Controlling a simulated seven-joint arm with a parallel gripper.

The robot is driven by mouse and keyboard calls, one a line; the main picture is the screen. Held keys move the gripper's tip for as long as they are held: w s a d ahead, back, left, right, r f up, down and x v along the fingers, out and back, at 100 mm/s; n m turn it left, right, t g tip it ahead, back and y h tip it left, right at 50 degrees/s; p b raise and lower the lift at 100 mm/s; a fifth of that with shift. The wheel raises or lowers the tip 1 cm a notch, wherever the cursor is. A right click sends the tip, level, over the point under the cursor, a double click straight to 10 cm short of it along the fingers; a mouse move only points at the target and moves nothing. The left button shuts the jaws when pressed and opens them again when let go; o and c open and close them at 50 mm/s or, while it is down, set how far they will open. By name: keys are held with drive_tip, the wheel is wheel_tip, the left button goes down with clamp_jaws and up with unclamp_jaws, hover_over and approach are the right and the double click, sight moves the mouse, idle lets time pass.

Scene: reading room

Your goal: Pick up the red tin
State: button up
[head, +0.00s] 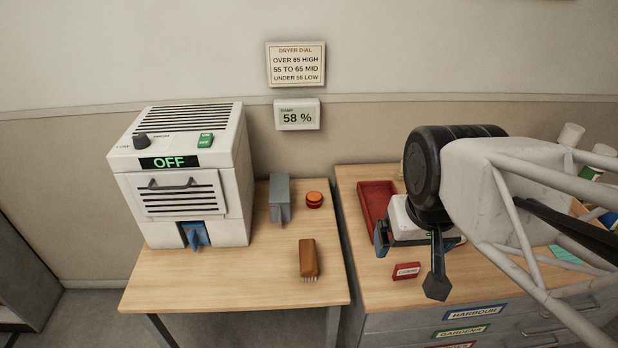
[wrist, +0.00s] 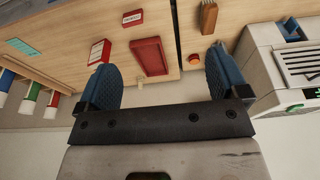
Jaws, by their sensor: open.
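My gripper (head: 418,241) (wrist: 161,80) is open and empty, held above the right-hand desk, its blue fingers spread wide. In the wrist view a red box with a white label (wrist: 98,52) lies beyond the left finger; my arm seems to hide it in the head view. A smaller red labelled block (head: 406,271) (wrist: 132,18) sits near the desk's front. A shallow red tray (head: 375,203) (wrist: 148,57) shows between the fingers in the wrist view. A round orange-red piece (head: 314,200) (wrist: 194,60) is on the left table. I cannot tell for sure which is the tin.
A white dryer (head: 190,190) reading OFF stands on the left table, with a grey block (head: 280,198) and a brown brush (head: 308,258) beside it. White-ended rolls (head: 571,135) stand at the right desk's back. A gap separates the tables.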

drive_tip(key=w+d+f+n+h, duration=0.2)
drive_tip(key=w+d+n+h, duration=0.1)
drive_tip(key=w, duration=0.4)
drive_tip(key=w+d+f+n+h, duration=0.2)
drive_tip(key=w+d+n+h, duration=0.15)
drive_tip(key=w, duration=0.35)
drive_tip(key=n+t, duration=0.9)
drive_tip(key=n, duration=1)
hover_over(314, 199)
drive_tip(key=s+d, duration=0.9)
drive_tip(key=s, duration=0.1)
wheel_tip(314, 199, down, 16)
drive_tip(key=w+a+f+n+y, duration=0.1)
drive_tip(key=a+f+n, duration=0.2)
drive_tip(key=f, duration=0.1)
drive_tip(key=w+a+f+n+t+y, duration=0.1)
drive_tip(key=w+a+f+n+y, duration=0.1)
drive_tip(key=f, duration=0.3)
drive_tip(key=w+a+f+n+y, duration=0.1)
drive_tip(key=a+f+n, duration=0.3)
drive_tip(key=a+f, duration=0.1)
drive_tip(key=shift+w+t+y, duration=0.15)
drive_tip(key=shift+t+y, duration=0.15)
drive_tip(key=shift+y, duration=0.05)
drive_tip(key=shift+w, duration=0.1)
drive_tip(key=shift+x, duration=1.2)
drive_tip(key=shift+w+d, duration=0.1)
